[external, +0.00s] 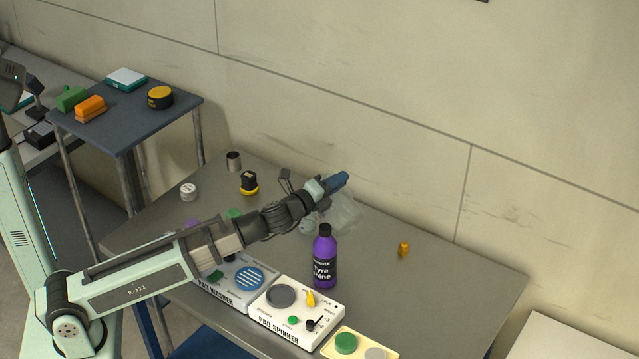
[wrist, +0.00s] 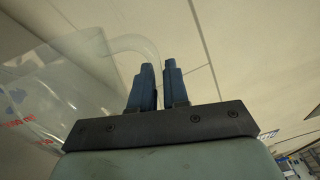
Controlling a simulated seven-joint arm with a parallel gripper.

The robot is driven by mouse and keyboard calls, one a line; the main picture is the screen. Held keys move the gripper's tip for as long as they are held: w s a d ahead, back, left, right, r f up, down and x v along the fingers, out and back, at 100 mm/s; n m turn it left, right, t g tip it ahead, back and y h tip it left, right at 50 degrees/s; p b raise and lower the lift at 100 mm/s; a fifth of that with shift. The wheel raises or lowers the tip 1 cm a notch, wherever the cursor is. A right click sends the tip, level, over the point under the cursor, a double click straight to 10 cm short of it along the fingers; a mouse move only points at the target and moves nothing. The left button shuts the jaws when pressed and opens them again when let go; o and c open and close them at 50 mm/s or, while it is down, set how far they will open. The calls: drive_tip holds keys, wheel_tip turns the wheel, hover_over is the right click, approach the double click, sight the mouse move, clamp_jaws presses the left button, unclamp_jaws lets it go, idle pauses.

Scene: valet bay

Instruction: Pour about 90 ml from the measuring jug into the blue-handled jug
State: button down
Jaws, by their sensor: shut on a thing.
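The measuring jug (external: 345,214) is clear, and in the wrist view (wrist: 50,92) it fills the left side with red markings on its wall. My gripper (external: 339,181) has blue fingers, which also show in the wrist view (wrist: 158,84). It is shut on the jug's clear handle and holds the jug over the back of the grey table. The jug looks tilted; I cannot tell how much liquid is in it. I cannot make out a blue-handled jug; a pale, see-through shape (external: 308,225) beside the arm is too unclear to name.
A purple bottle (external: 325,257) stands just in front of the jug. Panels (external: 297,312) with knobs line the table's front edge. A yellow-black item (external: 249,183), a metal cup (external: 233,161) and a small amber object (external: 403,249) stand around. The table's right side is mostly clear.

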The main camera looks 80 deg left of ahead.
sight(350, 194)
drive_tip(key=shift+s+a+r+n, duration=0.25)
drive_tip(key=shift+a+n, duration=0.05)
drive_tip(key=shift+a, duration=0.15)
drive_tip(key=shift+s+a+r+n, duration=0.25)
drive_tip(key=shift+a+n, duration=0.05)
drive_tip(key=shift+a, duration=0.1)
idle(1.4)
drive_tip(key=w+d, duration=0.1)
drive_tip(key=d+f+m, duration=0.1)
drive_tip(key=shift+w+d+f, duration=0.1)
drive_tip(key=shift+w+d, duration=0.2)
drive_tip(key=shift+w, duration=0.05)
drive_tip(key=shift+w+d+r+m, duration=0.45)
drive_tip(key=shift+d+r+m, duration=0.25)
drive_tip(key=shift+m, duration=0.4)
drive_tip(key=shift+w+d+f+m, duration=0.3)
drive_tip(key=shift+w+d+m, duration=0.1)
drive_tip(key=shift+d+m, duration=0.35)
idle(0.4)
